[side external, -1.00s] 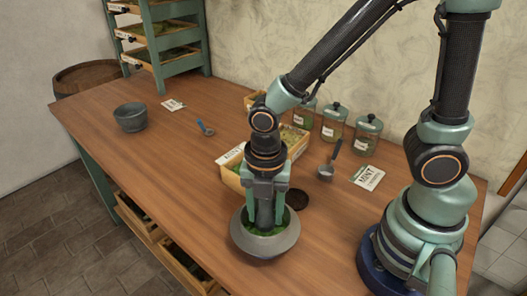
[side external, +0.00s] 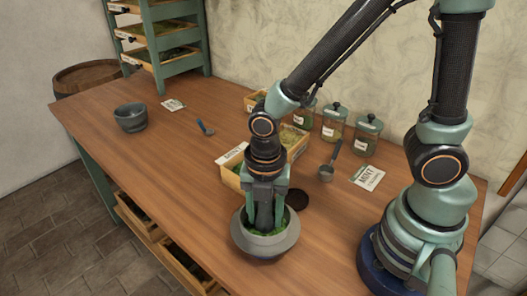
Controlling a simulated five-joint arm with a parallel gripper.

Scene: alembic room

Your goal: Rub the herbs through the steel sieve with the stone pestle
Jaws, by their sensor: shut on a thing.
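My gripper (side external: 266,190) points straight down and is shut on the dark stone pestle (side external: 264,214). The pestle stands upright, with its lower end down in a round grey vessel (side external: 264,246) at the front middle of the table. Green herbs (side external: 284,221) show inside the rim around the pestle. The pestle's tip is hidden, so I cannot tell whether it touches the bottom. I cannot make out a separate sieve mesh in this vessel.
A wooden box labelled MINT (side external: 231,178) stands close behind the vessel. A dark round disc (side external: 297,200), a small scoop (side external: 327,170), lidded jars (side external: 333,122) and a MINT card (side external: 367,177) are to the right. A dark bowl (side external: 130,118) stands left.

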